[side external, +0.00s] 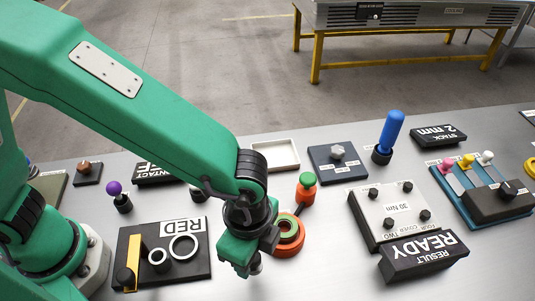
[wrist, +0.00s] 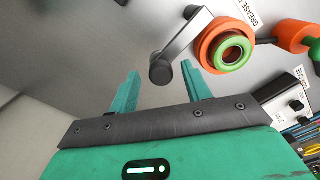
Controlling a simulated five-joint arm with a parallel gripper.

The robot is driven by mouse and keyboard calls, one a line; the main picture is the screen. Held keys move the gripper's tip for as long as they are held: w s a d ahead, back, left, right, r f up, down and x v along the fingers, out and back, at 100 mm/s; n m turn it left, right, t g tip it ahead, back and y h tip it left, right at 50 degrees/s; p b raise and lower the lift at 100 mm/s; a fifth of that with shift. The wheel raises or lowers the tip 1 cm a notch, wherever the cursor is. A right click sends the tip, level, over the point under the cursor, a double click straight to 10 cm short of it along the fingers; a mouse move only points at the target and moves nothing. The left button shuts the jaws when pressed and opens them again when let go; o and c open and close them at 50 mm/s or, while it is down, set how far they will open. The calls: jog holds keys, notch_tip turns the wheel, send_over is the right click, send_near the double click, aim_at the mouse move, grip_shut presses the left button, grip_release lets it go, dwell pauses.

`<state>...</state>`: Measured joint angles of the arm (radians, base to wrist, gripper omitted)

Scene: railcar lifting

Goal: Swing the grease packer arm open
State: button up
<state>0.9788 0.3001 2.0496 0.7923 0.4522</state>
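The grease packer is an orange ring with a green inner ring and dark centre (wrist: 226,46); it also shows in the side view (side external: 290,236), just right of my gripper. Its grey flat arm (wrist: 188,36) reaches from the ring toward my gripper and ends in a black knob (wrist: 161,70). My gripper (wrist: 161,69) is open, with its two teal fingers on either side of the knob in the wrist view. Gaps show between the knob and both fingers. In the side view my gripper (side external: 247,264) is low over the bench and hides most of the packer arm.
An orange bottle with a green top (side external: 306,188) stands close behind the packer. A black panel with white rings (side external: 195,226) lies to the left. Bare bench lies in front of the packer.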

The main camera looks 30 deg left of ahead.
dwell(0.3)
jog(key=shift+r, duration=3.9)
jog(key=shift+w+a+r, duration=0.2)
jog(key=shift+w+a, duration=0.1)
jog(key=shift+a, duration=0.15)
jog(key=w+a+r+n+t+h, duration=0.1)
jog(key=w+a+r+n, duration=0.2)
jog(key=a, duration=0.5)
jog(key=w+a+r+n+t, duration=0.1)
jog(key=w+a+r+n, duration=0.15)
jog(key=a+n, duration=0.4)
jog(key=s+a+r+n+t, duration=0.1)
jog(key=s+a+n, duration=0.1)
jog(key=a, duration=0.6)
jog(key=s+a+r+n+t+y, duration=0.1)
jog(key=s+a+n+t, duration=0.1)
jog(key=a+n, duration=0.3)
jog(key=s+a, duration=0.1)
jog(key=a, duration=0.3)
jog(key=shift+s+r+t, duration=0.25)
jog(key=shift+t, duration=0.05)
